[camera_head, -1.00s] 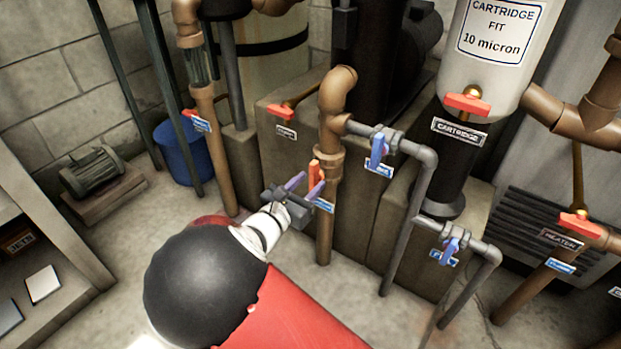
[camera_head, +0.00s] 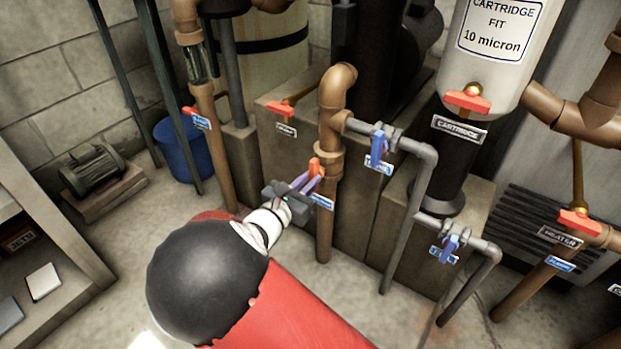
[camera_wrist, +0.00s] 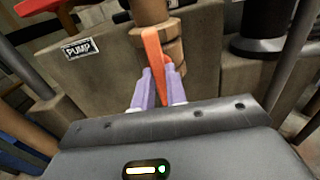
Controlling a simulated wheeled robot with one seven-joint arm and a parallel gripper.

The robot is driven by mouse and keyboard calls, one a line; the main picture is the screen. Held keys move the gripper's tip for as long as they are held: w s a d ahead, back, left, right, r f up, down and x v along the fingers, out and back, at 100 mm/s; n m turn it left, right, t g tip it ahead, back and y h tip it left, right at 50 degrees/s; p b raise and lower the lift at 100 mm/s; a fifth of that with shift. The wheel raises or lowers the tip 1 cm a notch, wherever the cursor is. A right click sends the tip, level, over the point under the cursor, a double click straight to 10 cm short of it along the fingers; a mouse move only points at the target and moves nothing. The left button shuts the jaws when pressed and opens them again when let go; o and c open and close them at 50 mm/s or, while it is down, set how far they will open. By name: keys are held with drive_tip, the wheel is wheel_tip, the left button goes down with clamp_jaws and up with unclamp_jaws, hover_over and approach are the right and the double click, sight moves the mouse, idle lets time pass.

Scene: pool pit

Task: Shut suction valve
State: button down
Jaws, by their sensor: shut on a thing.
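An orange-red valve handle (camera_head: 314,168) sits on a vertical brown pipe (camera_head: 324,225) in the middle of the head view. My gripper (camera_head: 308,184) has its purple fingers closed on this handle. In the wrist view the orange handle (camera_wrist: 156,62) stands nearly upright between the two purple fingers (camera_wrist: 158,90), with the brown pipe behind it. A blue label (camera_head: 321,201) hangs just below the handle, too small to read and partly beside my gripper, so I cannot tell that this is the suction valve.
Other red handles sit at the left pipe (camera_head: 190,111), the pump label (camera_head: 281,109), the cartridge tank (camera_head: 467,101) and the heater pipe (camera_head: 579,221). Blue valves (camera_head: 378,147) are on grey pipes to the right. A blue bucket (camera_head: 184,150) stands at left.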

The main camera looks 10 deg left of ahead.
drive_tip(key=m+b, duration=0.2)
drive_tip(key=m, duration=0.6)
drive_tip(key=shift+m, duration=0.4)
drive_tip(key=m, duration=0.4)
drive_tip(key=shift+m, duration=0.3)
drive_tip(key=m, duration=0.5)
